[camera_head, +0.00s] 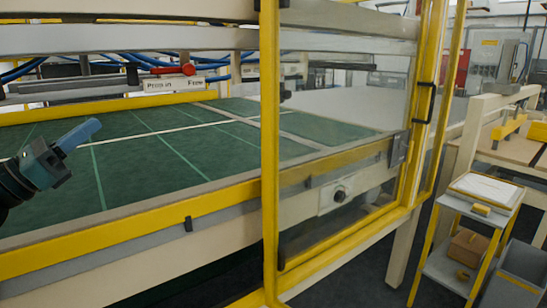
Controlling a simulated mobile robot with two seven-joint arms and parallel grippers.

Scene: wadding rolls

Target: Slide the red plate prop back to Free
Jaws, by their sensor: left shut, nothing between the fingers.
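The red plate prop (165,70) shows as a red lever with a round red knob, at the back of the machine. It lies roughly level, with the knob toward the right. Just below it is a white label (173,84) with small text that seems to end in "Free" at its right side. My left gripper (94,127) comes in from the left edge, over the green bed. Its blue fingers are shut and empty, pointing up and right. It is apart from the prop, lower and to its left. My right gripper is not in view.
A green bed (130,165) with pale lines lies in front of the prop. A yellow front rail (130,228) and a yellow upright post (269,150) frame it. A clear guard door (345,120) stands at the right. A small cart (485,190) stands farther right.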

